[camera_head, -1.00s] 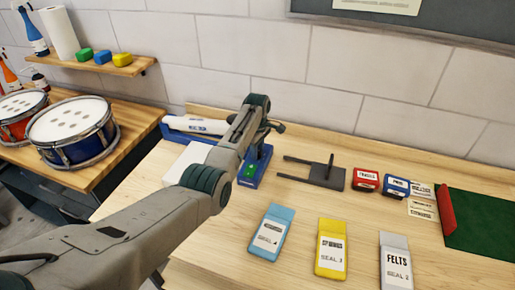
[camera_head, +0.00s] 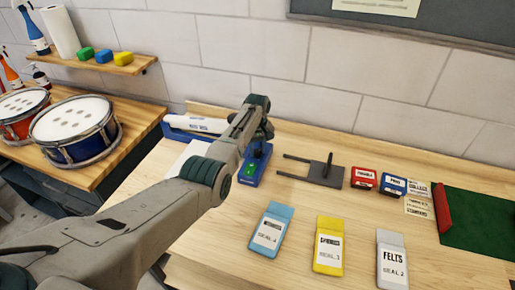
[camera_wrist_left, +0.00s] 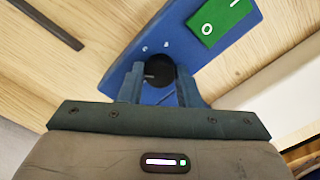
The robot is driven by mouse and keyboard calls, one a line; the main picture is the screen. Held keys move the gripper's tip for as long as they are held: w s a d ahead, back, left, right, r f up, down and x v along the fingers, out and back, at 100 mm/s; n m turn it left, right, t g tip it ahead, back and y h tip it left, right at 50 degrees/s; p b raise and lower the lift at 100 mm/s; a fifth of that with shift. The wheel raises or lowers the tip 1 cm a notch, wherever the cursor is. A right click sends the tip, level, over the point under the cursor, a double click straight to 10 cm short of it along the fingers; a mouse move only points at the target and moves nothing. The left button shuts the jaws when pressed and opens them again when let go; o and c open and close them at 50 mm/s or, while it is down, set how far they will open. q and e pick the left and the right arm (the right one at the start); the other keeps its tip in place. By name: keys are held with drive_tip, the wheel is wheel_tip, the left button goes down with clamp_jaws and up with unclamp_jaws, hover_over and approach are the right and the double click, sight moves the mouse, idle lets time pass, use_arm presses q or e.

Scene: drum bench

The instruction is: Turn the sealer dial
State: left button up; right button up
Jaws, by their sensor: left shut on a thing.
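The sealer is a blue unit with a green rocker switch, partly hidden behind my left arm in the head view (camera_head: 247,180). In the left wrist view its blue top (camera_wrist_left: 152,52) carries the green switch (camera_wrist_left: 222,20) and a round black dial (camera_wrist_left: 158,70) with a light pointer mark. My left gripper (camera_wrist_left: 160,84) is shut on the dial, with one finger on each side. In the head view the arm hides the dial and most of that gripper. My right gripper is not in view.
Blue (camera_head: 270,229), yellow (camera_head: 329,245) and grey (camera_head: 392,260) packets lie in front. A dark pronged piece (camera_head: 318,172) lies right of the sealer, before red (camera_head: 364,178) and blue (camera_head: 393,185) boxes. A white roll (camera_head: 200,125) lies behind.

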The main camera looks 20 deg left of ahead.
sight(257, 151)
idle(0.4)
use_arm(q)
drive_tip(key=o, duration=1)
drive_tip(key=shift+r, duration=0.1)
wheel_tip(257, 151, up, 11)
drive_tip(key=b, duration=0.3)
drive_tip(key=shift+f, duration=0.2)
